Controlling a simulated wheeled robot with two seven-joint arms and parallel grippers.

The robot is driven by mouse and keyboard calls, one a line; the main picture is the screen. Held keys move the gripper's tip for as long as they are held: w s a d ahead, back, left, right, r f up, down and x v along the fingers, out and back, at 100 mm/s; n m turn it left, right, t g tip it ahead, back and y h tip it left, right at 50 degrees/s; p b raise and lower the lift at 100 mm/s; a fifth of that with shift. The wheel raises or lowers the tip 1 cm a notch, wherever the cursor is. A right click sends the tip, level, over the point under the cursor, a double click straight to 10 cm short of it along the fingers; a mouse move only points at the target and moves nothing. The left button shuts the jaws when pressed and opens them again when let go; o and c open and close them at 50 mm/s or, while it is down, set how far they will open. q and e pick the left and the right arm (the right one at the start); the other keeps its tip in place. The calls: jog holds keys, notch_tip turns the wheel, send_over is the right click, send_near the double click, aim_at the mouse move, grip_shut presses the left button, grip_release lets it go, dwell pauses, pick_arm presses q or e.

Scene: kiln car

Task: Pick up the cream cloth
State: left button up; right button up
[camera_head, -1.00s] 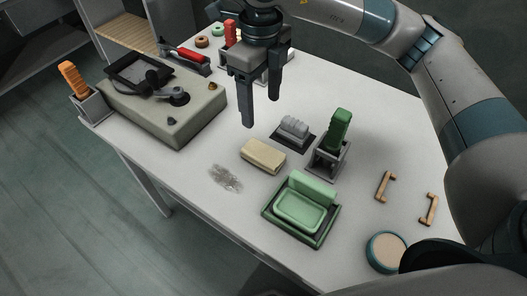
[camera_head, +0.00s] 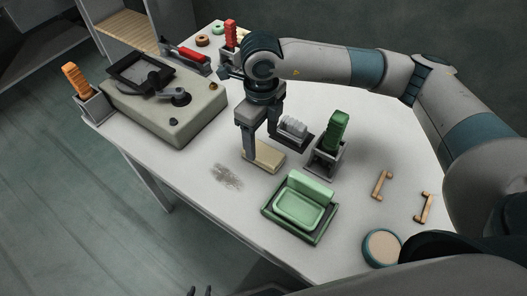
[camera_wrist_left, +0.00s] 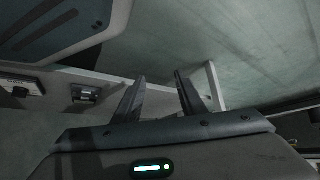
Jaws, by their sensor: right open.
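The cream cloth (camera_head: 267,160), a folded block, lies on the white table. My right gripper (camera_head: 261,146) points down right over it, its two fingers apart. The left finger reaches down at the cloth's left end and the gripper hides part of its top. I cannot tell whether the fingers touch it. My left gripper (camera_head: 200,291) barely shows at the bottom edge of the head view. In the left wrist view the left gripper (camera_wrist_left: 160,80) is open and empty, away from the cloth.
A grey brush (camera_head: 293,127) on a dark tray and a green-handled tool in a holder (camera_head: 325,160) stand close right of the cloth. A green dish (camera_head: 298,210) is in front, a grey box (camera_head: 165,105) to the left. A grey smudge (camera_head: 227,176) marks the table.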

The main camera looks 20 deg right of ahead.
aim_at(263, 151)
pick_arm(q)
jog(key=shift+r, duration=0.1)
pick_arm(e)
jog(key=shift+f, duration=0.3)
jog(key=shift+d+f, duration=0.1)
jog(key=shift+f, duration=0.1)
notch_tip(263, 151, down, 4)
jog(key=shift+s+d+f+p, duration=0.15)
jog(key=shift+f+p, duration=0.1)
jog(key=shift+p, duration=0.8)
pick_arm(q)
jog(key=s+a+f+g, duration=0.2)
jog(key=s+f, duration=0.1)
jog(key=s, duration=0.3)
jog(key=shift+a, duration=0.25)
pick_arm(e)
jog(key=c, duration=1.1)
pick_arm(q)
jog(key=shift+s, duration=0.1)
pick_arm(e)
jog(key=shift+c, duration=0.2)
